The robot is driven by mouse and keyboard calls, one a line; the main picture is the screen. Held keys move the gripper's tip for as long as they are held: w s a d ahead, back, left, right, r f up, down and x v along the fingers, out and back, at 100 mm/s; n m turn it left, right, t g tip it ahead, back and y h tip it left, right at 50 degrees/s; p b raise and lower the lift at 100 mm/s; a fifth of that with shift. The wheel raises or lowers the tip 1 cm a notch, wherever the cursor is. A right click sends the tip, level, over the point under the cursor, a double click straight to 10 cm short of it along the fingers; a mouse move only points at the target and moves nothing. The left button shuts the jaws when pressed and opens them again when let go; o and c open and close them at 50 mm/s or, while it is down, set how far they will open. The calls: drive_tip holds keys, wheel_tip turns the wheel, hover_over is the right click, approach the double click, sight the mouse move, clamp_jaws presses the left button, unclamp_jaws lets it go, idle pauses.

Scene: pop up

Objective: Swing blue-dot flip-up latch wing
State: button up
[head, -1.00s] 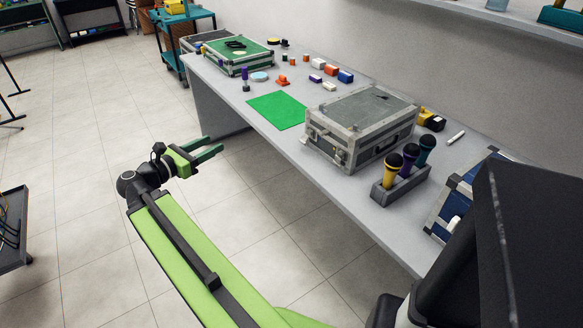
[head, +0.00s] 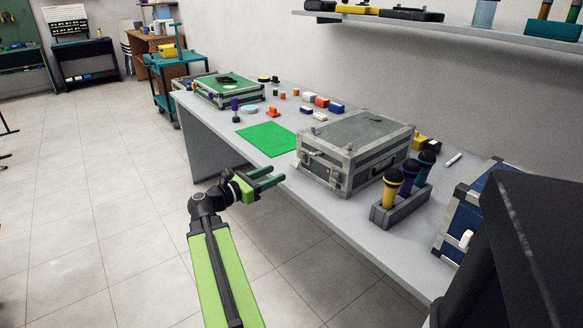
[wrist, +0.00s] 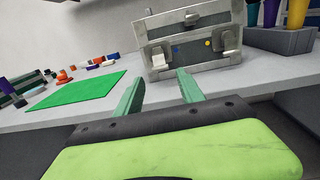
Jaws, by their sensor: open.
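The grey metal case (head: 350,140) stands on the table, its latch side facing the front edge. In the wrist view that side (wrist: 190,50) carries a blue dot (wrist: 174,51) beside the left latch wing (wrist: 158,60). A yellow dot (wrist: 207,43) is near the right latch wing (wrist: 229,38). My gripper (head: 278,174) is open and empty, just off the table's front edge and left of the case. In the wrist view its fingers (wrist: 160,80) point toward the left latch, apart from it.
A green mat (head: 266,138) lies left of the case. A holder (head: 402,208) with microphones stands close to its right. A blue case (head: 462,222) is farther right. A green case (head: 230,90) and small blocks lie toward the far end. Floor left of the table is clear.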

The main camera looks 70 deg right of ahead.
sight(295, 164)
drive_tip(key=x, duration=0.8)
drive_tip(key=shift+s+d, duration=0.1)
drive_tip(key=shift+d, duration=0.05)
drive_tip(key=shift+c, duration=0.2)
clamp_jaws()
